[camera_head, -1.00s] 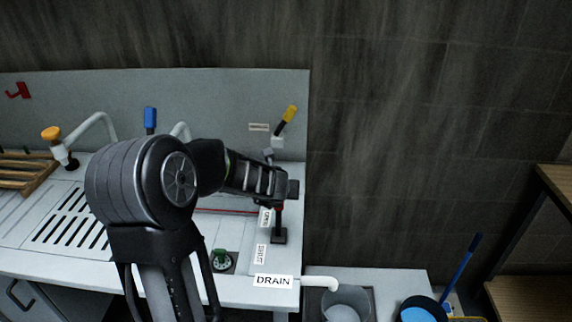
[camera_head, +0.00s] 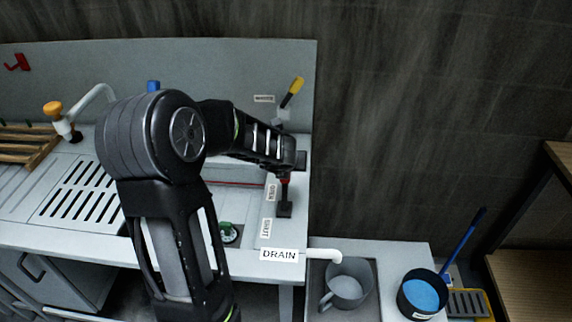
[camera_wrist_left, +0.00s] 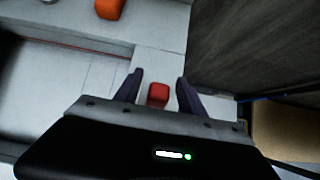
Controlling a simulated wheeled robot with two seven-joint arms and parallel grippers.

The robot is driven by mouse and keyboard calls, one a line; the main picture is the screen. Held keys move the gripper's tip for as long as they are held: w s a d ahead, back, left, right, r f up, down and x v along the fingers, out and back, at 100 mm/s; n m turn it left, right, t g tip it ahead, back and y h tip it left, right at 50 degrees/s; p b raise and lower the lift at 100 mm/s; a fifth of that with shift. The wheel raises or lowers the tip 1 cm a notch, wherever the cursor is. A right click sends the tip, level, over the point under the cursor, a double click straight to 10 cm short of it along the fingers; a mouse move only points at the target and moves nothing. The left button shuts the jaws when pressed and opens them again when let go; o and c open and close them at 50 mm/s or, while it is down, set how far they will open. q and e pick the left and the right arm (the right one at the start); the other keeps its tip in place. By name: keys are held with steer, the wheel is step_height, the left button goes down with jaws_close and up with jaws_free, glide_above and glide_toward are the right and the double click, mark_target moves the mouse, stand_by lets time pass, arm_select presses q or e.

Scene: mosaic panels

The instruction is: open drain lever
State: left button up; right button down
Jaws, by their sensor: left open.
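The drain lever has a black base (camera_head: 285,209) at the right end of the white counter, beside two small labels, and a red part just above it. A DRAIN sign (camera_head: 279,254) is on the counter's front edge below it. My left arm reaches over the counter, its gripper end just above the lever and partly hiding it. In the left wrist view my left gripper (camera_wrist_left: 160,75) is open, and the lever's red handle (camera_wrist_left: 158,94) lies between its fingers, with gaps visible on both sides. My right gripper is not in view.
A yellow-handled lever (camera_head: 292,92) stands behind, near the back panel. A green knob (camera_head: 227,232) sits on the counter. A white spout (camera_head: 325,255) projects over a grey jug (camera_head: 346,286). A blue-filled pan (camera_head: 422,294) stands to the right.

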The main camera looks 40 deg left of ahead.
arm_select(q)
steer(key=shift+s+d+r, duration=0.2)
steer(key=shift+r, duration=0.2)
steer(key=v, duration=0.6)
steer(key=shift+s+d+r, duration=0.2)
steer(key=shift+s+r, duration=0.05)
steer(key=shift+r, duration=0.05)
